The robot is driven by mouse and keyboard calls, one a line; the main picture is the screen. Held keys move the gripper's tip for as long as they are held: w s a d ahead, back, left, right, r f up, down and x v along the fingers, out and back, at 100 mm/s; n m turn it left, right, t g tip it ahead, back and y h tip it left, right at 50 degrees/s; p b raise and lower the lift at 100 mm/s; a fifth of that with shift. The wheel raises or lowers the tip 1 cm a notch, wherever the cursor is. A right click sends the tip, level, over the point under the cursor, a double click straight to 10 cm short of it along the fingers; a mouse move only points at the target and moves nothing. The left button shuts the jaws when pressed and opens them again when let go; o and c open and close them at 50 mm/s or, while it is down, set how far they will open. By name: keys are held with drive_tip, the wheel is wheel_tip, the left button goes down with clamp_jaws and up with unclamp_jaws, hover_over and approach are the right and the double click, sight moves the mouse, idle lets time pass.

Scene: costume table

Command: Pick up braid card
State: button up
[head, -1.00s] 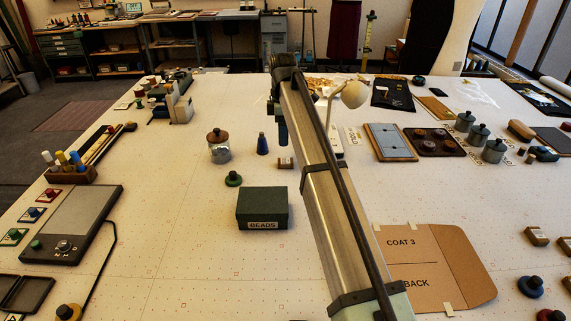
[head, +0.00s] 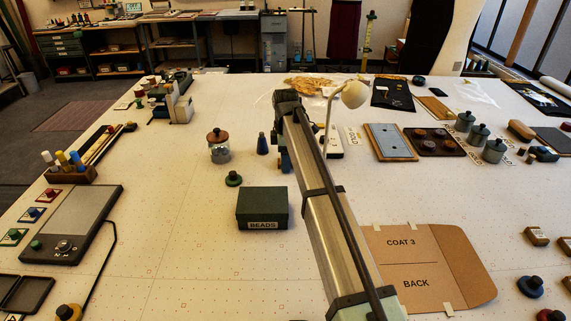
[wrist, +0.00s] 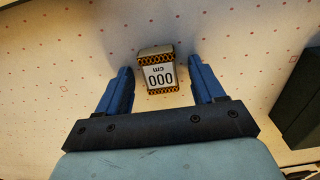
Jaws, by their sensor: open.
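The braid card is a small block with dark-and-gold braid at both ends and a white label reading "000 cm", which appears upside down. In the wrist view the braid card (wrist: 160,78) lies on the pale dotted table, between the two blue fingers and a little below them as far as I can tell. My gripper (wrist: 160,66) is open, with a clear gap on each side of the card. In the head view my gripper (head: 284,160) is low over the table behind the beads box, and the card is mostly or fully hidden there.
The dark green beads box (head: 262,207) stands close in front of my gripper; a dark box edge (wrist: 299,105) shows at right in the wrist view. A lamp (head: 353,95) stands behind right.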

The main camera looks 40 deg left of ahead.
drive_tip(key=shift+c, duration=0.3)
drive_tip(key=c, duration=1.1)
drive_tip(key=shift+o, duration=0.2)
drive_tip(key=shift+r, duration=0.1)
